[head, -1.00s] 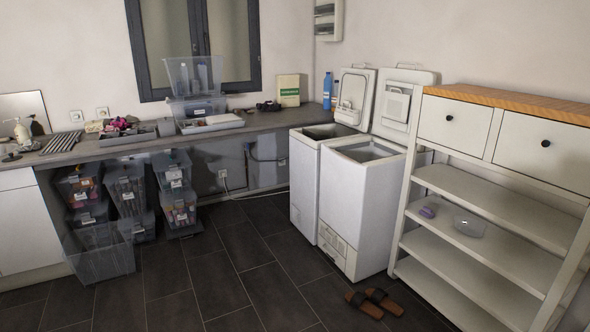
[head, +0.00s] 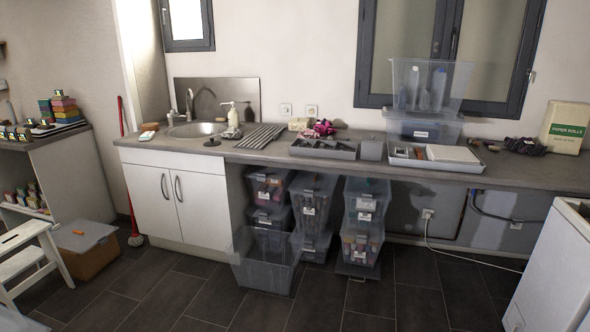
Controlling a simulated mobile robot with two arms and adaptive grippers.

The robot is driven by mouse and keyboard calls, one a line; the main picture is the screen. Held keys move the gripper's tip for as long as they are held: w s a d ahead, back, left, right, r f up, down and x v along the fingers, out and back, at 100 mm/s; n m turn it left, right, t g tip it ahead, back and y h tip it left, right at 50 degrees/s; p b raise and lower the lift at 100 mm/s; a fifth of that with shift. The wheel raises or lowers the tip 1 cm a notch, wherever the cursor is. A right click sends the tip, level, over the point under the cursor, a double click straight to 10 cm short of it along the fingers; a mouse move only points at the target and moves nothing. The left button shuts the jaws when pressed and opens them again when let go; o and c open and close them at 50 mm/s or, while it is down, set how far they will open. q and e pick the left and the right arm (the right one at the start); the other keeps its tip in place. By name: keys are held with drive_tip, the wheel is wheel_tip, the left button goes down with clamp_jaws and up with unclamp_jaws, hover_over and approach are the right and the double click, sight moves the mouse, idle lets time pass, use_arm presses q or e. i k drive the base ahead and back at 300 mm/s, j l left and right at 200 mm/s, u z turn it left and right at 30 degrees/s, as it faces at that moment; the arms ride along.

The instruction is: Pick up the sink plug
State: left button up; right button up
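A small dark round piece with a short upright knob, which looks like the sink plug (head: 212,142), lies on the counter at the front right of the sink. The round metal sink (head: 190,130) is set into the counter at the left, with a tap behind it. The piece is small in the picture, so its details are hard to tell. Neither of my grippers shows in the head view.
The grey counter (head: 262,157) carries a soap dispenser (head: 233,115), a ribbed drain rack (head: 261,136), trays and clear boxes. Below are white cupboard doors (head: 172,201) and stacked clear bins (head: 313,203). A white step stool (head: 30,257) and a lidded box (head: 85,250) stand at left. Dark floor in front is open.

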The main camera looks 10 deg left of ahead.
sight(211, 143)
drive_tip(key=i+j+u, duration=0.25)
drive_tip(key=i+u, duration=0.2)
drive_tip(key=i, duration=0.25)
drive_tip(key=i+u, duration=0.4)
drive_tip(key=i, duration=0.35)
drive_tip(key=i+l+u, duration=0.15)
drive_tip(key=i+u, duration=0.3)
drive_tip(key=i, duration=0.25)
